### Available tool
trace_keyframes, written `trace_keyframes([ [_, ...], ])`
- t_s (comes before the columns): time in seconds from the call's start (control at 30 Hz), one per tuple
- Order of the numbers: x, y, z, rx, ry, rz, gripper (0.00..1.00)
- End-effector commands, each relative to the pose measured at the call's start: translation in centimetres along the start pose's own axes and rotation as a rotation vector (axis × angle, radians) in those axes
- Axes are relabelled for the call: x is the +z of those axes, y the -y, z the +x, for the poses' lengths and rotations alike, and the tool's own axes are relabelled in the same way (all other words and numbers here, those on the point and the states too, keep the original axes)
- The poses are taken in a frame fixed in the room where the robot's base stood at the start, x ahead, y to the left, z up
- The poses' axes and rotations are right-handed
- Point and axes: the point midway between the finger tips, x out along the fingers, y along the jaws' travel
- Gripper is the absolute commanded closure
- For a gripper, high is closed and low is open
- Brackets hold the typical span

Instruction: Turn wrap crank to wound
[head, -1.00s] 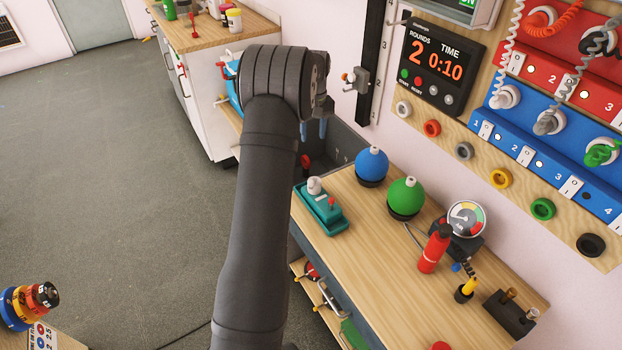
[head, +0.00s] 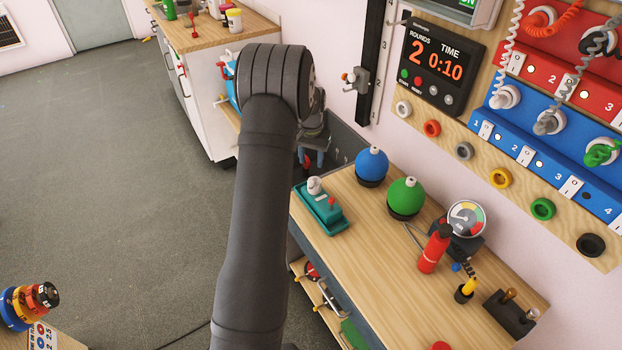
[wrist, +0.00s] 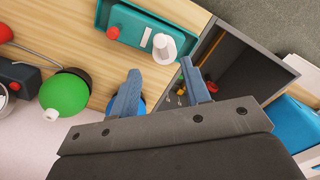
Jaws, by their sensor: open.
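The teal winder (head: 318,207), which looks like the wrap crank device, sits on the wooden bench (head: 375,250) near its left end. It carries a white roll (head: 314,185) and a red knob (head: 331,202). In the wrist view the winder (wrist: 152,27) is at the top, with the white roll (wrist: 164,46) upright near its corner and the red knob (wrist: 113,32) to the left. My gripper (head: 312,160) is behind the winder in the head view, partly hidden by my arm. Its blue fingers (wrist: 160,69) are apart, empty, and not touching the winder.
A blue ball (head: 371,164) and a green ball (head: 406,195) stand right of the winder. A red bottle (head: 433,252) and a gauge (head: 466,219) stand farther right. A dark open box (wrist: 232,62) adjoins the bench end. Bare bench lies in front of the balls.

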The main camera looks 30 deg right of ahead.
Motion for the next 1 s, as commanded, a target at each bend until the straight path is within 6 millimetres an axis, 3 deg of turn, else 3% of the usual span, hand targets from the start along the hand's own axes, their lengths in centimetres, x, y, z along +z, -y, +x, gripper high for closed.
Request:
trace_keyframes([
  [0.2, 0.1, 0.0, 4.9, 0.001, 0.004, -0.001, 0.57],
  [0.4, 0.1, 0.0, 7.9, 0.0, 0.002, -0.001, 0.57],
  [0.6, 0.0, 0.0, 9.1, 0.0, 0.0, -0.001, 0.57],
  [0.87, 0.0, 0.0, 9.2, 0.0, 0.0, -0.001, 0.57],
  [1.0, 0.0, 0.0, 9.2, 0.0, 0.0, -0.001, 0.82],
])
